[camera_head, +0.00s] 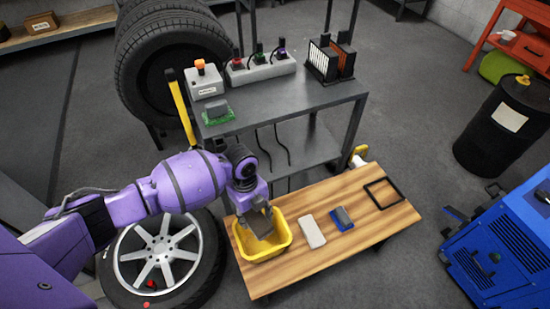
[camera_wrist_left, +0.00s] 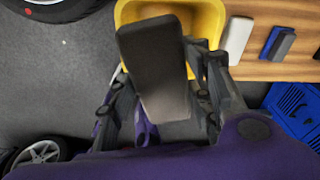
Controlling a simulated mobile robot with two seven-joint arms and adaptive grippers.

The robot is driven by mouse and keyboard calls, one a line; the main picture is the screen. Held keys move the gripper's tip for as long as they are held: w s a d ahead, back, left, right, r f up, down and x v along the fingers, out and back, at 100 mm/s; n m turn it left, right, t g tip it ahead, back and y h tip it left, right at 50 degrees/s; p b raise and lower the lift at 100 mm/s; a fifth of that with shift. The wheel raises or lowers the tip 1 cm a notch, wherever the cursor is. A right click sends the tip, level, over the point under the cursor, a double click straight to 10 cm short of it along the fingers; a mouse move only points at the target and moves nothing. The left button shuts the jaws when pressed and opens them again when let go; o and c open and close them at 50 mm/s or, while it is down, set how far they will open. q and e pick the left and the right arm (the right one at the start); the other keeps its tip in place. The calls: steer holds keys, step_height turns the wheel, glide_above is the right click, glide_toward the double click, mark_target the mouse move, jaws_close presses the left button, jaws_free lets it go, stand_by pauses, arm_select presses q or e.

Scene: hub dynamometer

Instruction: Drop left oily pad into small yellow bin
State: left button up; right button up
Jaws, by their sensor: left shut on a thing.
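The small yellow bin (camera_head: 243,250) stands at the left end of the wooden bench. Its rim also shows at the top of the left wrist view (camera_wrist_left: 218,12). My left gripper (camera_head: 254,204) is over the bin, pointing down. It is shut on a dark grey-brown pad, the oily pad (camera_wrist_left: 155,60), which fills the middle of the left wrist view between the fingers. In the head view the pad (camera_head: 260,223) hangs over the bin opening; whether it touches the bin I cannot tell. My right gripper is not in view.
On the wooden bench (camera_head: 290,277), right of the bin, lie a pale grey block (camera_head: 313,231), a blue-and-grey block (camera_head: 342,218) and a black square frame (camera_head: 384,193). A grey metal table (camera_head: 290,105) stands behind. A wheel (camera_head: 165,255) lies left of the bench.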

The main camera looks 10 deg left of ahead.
arm_select(q)
step_height(320, 180, down, 4)
steer(key=shift+s+r+b, duration=0.1)
steer(key=shift+s+b, duration=0.05)
steer(key=shift+b, duration=0.85)
steer(key=shift+w+f+b, duration=0.2)
steer(key=shift+f+b, duration=0.2)
steer(key=shift+f, duration=0.05)
steer(key=o, duration=1.1)
steer(key=shift+c, duration=0.2)
steer(key=shift+o, duration=0.8)
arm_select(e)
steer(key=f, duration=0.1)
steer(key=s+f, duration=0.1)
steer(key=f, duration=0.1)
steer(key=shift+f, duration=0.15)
arm_select(q)
steer(key=r, duration=0.8)
steer(key=w+a+r, duration=0.1)
steer(key=r, duration=0.3)
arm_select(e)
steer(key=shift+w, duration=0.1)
